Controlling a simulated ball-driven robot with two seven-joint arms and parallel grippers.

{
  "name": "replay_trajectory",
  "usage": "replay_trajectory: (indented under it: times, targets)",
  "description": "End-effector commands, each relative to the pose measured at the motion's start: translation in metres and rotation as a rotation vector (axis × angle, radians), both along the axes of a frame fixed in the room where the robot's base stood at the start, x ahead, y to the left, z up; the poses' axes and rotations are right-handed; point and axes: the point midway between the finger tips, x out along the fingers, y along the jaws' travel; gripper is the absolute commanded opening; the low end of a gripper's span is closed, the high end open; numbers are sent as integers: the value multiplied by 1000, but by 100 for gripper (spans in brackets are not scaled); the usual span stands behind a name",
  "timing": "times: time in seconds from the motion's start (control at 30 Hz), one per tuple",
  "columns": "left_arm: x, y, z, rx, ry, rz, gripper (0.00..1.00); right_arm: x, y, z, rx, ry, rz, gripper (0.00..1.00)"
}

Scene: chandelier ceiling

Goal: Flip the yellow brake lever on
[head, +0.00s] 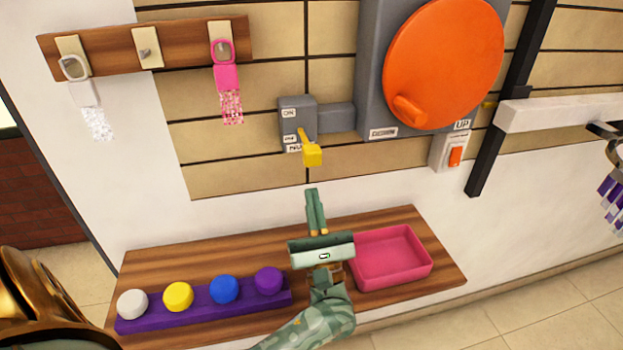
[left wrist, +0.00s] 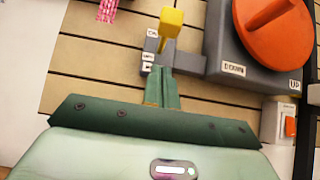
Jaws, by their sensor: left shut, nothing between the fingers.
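The yellow brake lever (head: 311,151) sticks out from a grey switch box (head: 293,110) on the tiled wall. Its yellow end hangs low, beside the lower labels, and the ON label sits at the top of the box. The lever also shows in the left wrist view (left wrist: 170,22), just beyond my fingertips. My left gripper (head: 315,195) is shut and empty, pointing up the wall below the lever. A gap shows between fingertips and lever in the head view; in the left wrist view (left wrist: 168,72) the fingers overlap the box. My right gripper is not seen.
A large orange dial (head: 445,60) on a grey housing is right of the box, above an orange UP switch (head: 455,157). A wooden shelf below holds a pink tray (head: 428,262) and a purple rack (head: 205,307) with coloured knobs. Tags hang from a rail (head: 115,50).

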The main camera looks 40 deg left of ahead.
Motion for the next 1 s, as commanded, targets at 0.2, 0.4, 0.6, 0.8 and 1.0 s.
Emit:
replay_trajectory:
  times: [0.2, 0.4, 0.6, 0.8, 1.0]
  targets:
    - [3, 4, 33, -1, -2, -1, 0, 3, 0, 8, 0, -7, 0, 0]
    - [3, 4, 44, 0, 0, 0, 0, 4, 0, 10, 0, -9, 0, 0]
    - [4, 4, 44, 0, 1, -1, 0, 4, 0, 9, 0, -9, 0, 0]
    - [3, 5, 45, -3, 3, -1, 0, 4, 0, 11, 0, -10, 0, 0]
    - [2, 13, 55, -31, 27, 0, 0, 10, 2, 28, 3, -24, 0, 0]
